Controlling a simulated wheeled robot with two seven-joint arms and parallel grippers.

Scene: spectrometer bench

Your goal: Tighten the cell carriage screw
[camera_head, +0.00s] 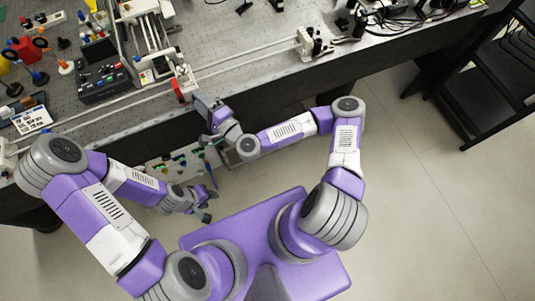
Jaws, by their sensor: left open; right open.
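A small carriage (185,77) sits on the long rails at the bench's front edge. A red part (178,92) shows on its near side; I cannot tell whether this is the carriage screw. My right gripper (209,110) is open at the bench's front edge, just right of and below the red part. I see no contact, and its fingertips are too small to make out clearly. My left gripper (210,203) is open and empty, lower in the picture, in front of the bench and well away from the carriage.
A dark control box (104,80) with coloured buttons stands left of the carriage. A white-keyed panel (31,117) lies at the far left. Another rail mount (312,43) stands to the right, near black cables (400,17). A black shelf rack (480,90) stands on the floor at right.

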